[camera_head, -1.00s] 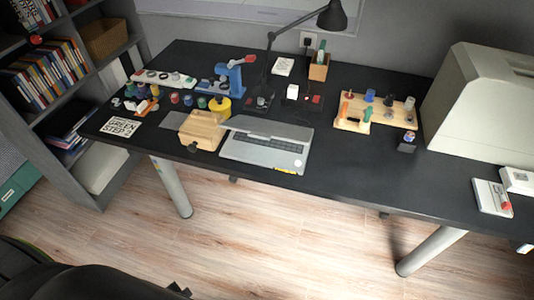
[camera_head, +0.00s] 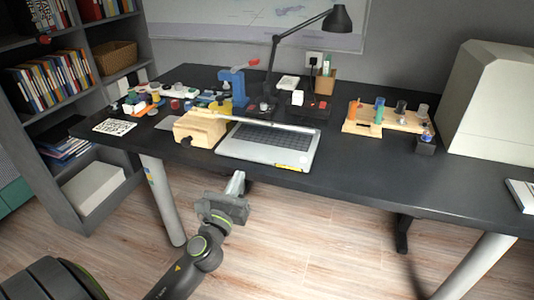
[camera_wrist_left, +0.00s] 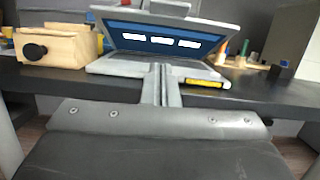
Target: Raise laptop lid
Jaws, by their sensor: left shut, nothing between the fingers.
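The silver laptop (camera_head: 262,150) lies on the black desk near its front edge. Its lid is partly raised: in the left wrist view the laptop lid (camera_wrist_left: 170,38) tilts over the base, showing a blue screen with white boxes. The base carries a yellow sticker at its front right. My left gripper (camera_head: 237,178) is in front of and below the desk edge, apart from the laptop. In the left wrist view its fingers (camera_wrist_left: 161,70) are together and empty, pointing at the laptop's front. My right gripper is not in view.
A wooden box (camera_head: 200,128) with a dark knob stands just left of the laptop. A black desk lamp (camera_head: 337,19) stands behind it. A wooden rack (camera_head: 365,125) of small items is to the right. Desk space (camera_head: 370,165) right of the laptop is clear.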

